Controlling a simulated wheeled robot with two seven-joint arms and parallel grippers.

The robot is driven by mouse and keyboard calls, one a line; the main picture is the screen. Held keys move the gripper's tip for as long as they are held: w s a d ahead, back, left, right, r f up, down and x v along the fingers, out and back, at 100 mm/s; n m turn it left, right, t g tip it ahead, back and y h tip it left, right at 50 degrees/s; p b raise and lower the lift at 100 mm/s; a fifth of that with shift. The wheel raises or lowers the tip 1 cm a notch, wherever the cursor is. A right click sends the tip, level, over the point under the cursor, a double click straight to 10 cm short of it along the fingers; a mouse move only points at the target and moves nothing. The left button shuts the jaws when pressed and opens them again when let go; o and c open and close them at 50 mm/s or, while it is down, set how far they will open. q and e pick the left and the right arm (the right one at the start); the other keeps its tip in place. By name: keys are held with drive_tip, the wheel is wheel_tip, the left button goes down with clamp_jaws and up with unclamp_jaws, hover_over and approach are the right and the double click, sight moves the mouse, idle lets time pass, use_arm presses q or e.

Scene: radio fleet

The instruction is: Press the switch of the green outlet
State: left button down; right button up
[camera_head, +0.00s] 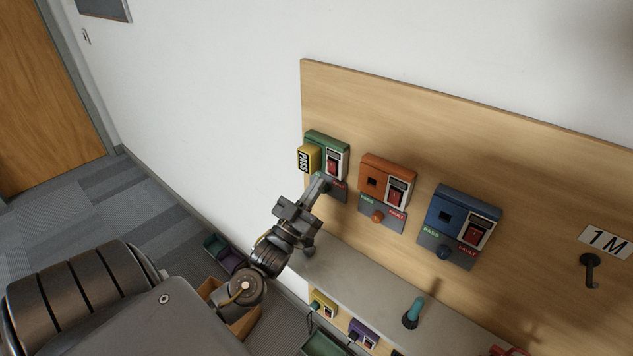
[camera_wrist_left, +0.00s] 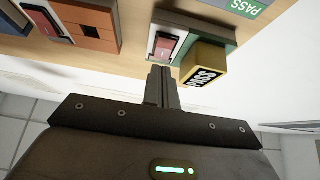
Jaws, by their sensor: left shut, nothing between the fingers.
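The green outlet (camera_head: 327,142) is mounted on the wooden board, leftmost of three outlets. A yellow plug block labelled PASS (camera_head: 308,159) sits in its left part. Its red rocker switch (camera_head: 332,165) is on the right in a white frame. My left gripper (camera_head: 322,180) is shut and empty, its fingertips just below that switch. In the left wrist view the shut fingers (camera_wrist_left: 161,72) point toward the red switch (camera_wrist_left: 164,46) of the green outlet (camera_wrist_left: 207,24), beside the yellow block (camera_wrist_left: 204,64). I cannot tell whether they touch the switch. My right gripper is not in view.
An orange outlet (camera_head: 387,170) and a blue outlet (camera_head: 467,206) stand to the right on the wooden board (camera_head: 420,120). A grey shelf (camera_head: 370,285) below holds a teal-handled object (camera_head: 413,312). Yellow and purple blocks sit lower down. A black hook (camera_head: 590,270) is at right.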

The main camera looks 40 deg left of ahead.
use_arm(q)
drive_tip(key=f+b+v, duration=0.1)
drive_tip(key=b+v, duration=0.3)
drive_tip(key=v, duration=0.6)
drive_tip(key=shift+w+f, duration=0.2)
drive_tip(key=shift+w, duration=0.1)
